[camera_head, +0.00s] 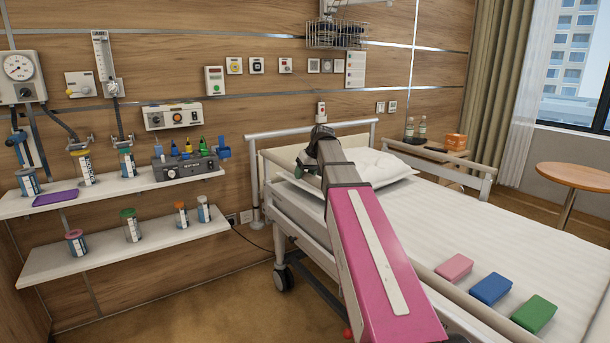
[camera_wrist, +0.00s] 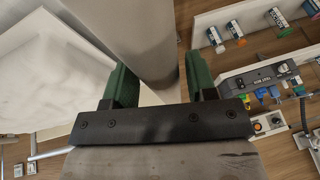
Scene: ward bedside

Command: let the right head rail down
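The bed has a pale headboard (camera_head: 350,137) against the wall. A pale rail (camera_head: 300,212) runs along the bed's left side, partly hidden behind my pink arm. My gripper (camera_head: 308,163) is over this side near the pillow, small and partly hidden by my arm. In the wrist view my gripper (camera_wrist: 160,88) has two green fingers, set apart. A thick grey bar (camera_wrist: 150,35) runs between or just beyond them; contact is not clear. I cannot tell whether this bar belongs to the rail.
The far rail (camera_head: 430,166) stands raised. Shelves (camera_head: 120,250) with bottles and a control box (camera_head: 187,166) are on the left wall. Pink (camera_head: 455,267), blue (camera_head: 491,288) and green (camera_head: 534,313) blocks lie on the mattress.

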